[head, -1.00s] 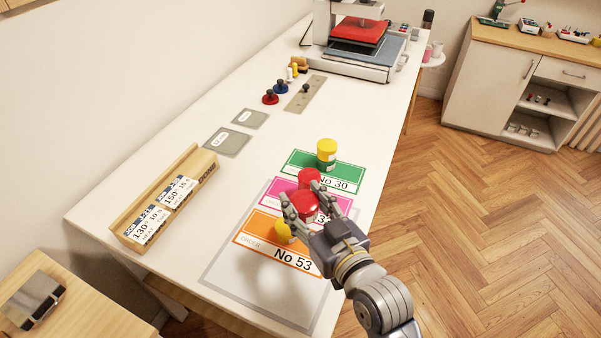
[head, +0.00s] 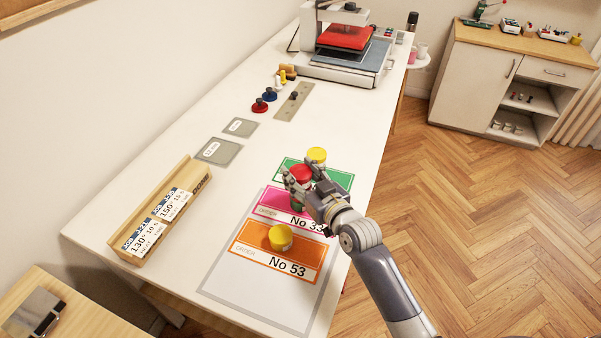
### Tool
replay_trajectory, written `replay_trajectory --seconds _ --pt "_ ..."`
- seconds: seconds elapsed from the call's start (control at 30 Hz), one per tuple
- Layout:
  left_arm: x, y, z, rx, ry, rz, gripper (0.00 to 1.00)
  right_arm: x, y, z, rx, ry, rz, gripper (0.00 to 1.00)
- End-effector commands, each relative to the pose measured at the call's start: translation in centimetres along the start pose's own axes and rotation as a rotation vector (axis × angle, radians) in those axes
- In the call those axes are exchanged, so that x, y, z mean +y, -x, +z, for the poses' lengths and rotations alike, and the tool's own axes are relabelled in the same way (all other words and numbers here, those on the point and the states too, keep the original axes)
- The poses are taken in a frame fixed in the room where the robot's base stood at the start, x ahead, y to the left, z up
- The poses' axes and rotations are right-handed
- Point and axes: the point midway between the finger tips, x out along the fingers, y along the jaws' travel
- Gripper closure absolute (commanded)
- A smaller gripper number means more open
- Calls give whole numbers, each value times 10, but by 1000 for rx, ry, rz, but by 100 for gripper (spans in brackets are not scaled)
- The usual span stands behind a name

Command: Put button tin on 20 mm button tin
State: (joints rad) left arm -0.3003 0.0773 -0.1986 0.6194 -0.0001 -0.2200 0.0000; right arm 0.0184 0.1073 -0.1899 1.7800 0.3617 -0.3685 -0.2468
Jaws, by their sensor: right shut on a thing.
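A red-lidded button tin (head: 300,173) is between the fingers of my right gripper (head: 304,179), which is shut on it. It is above the pink order card (head: 267,212), at the card's far side. A greenish part (head: 297,204) shows just below the fingers; whether the held tin touches anything there is hidden. A yellow tin (head: 280,238) sits on the orange card No 53 (head: 252,253). A yellow-lidded tin (head: 316,155) stands on the green card (head: 340,179), just behind the gripper. I cannot read which tin is 20 mm. My left gripper is not in view.
Two small grey labelled mats (head: 219,152) and a wooden rack with temperature cards (head: 197,186) lie to the left. Red and blue knobbed pieces (head: 259,107) and a heat press (head: 345,55) are farther back. The front of the grey board (head: 245,291) is bare.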

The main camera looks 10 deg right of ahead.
Motion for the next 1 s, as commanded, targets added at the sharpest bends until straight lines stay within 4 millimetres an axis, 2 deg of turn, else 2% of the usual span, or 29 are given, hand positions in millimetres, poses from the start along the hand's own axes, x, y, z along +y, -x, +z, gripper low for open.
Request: replay_trajectory --seconds 0.4,0.43,0.5,0.53,0.9,1.0 --pt "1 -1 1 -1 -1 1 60 0 -1 8 4 2 0 81" --pt "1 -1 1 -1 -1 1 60 0 -1 8 3 2 0 53" --pt "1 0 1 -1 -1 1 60 0 -1 7 3 2 0 37" --pt "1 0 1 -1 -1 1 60 0 -1 7 3 2 0 35" --pt "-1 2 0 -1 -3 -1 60 0 0 4 3 2 0 35" --pt "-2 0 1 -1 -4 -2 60 0 6 6 2 2 0 35"
